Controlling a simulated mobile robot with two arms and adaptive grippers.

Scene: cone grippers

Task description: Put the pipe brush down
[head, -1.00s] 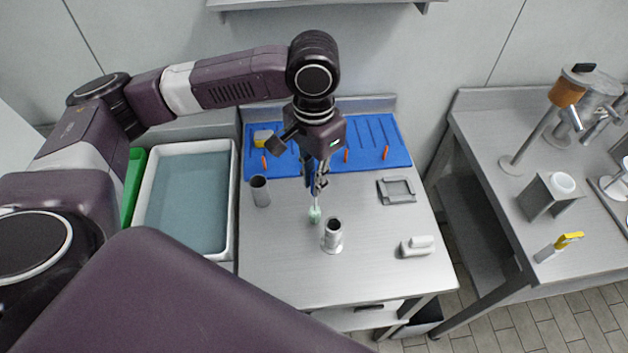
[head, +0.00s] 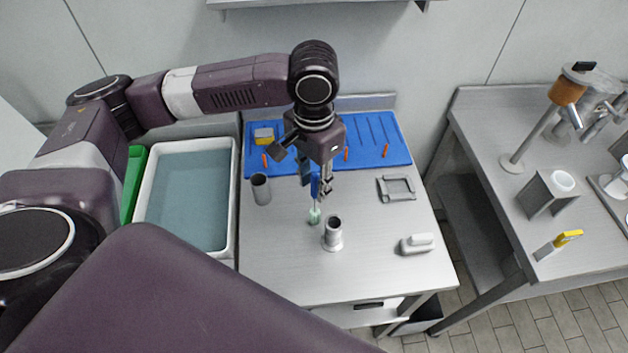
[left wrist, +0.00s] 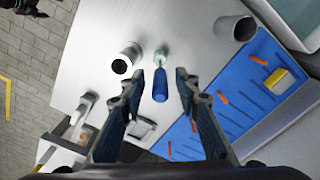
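The pipe brush has a blue handle (head: 315,186) and pale green bristles (head: 314,216). It stands roughly upright, bristles down, at the steel table top. In the left wrist view its blue handle (left wrist: 160,86) shows between my fingers, with a gap on both sides. My left gripper (head: 316,186) is open around the handle, pointing down; its spread fingers also show in the left wrist view (left wrist: 160,78). Whether a finger touches the brush is hard to tell. My right gripper is not in view.
A flanged metal pipe piece (head: 333,235) stands close to the right of the bristles. A grey cup (head: 261,188) stands to the left. A blue mat (head: 355,150) lies behind, a grey frame (head: 397,188) and a white block (head: 417,244) to the right. The front table area is clear.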

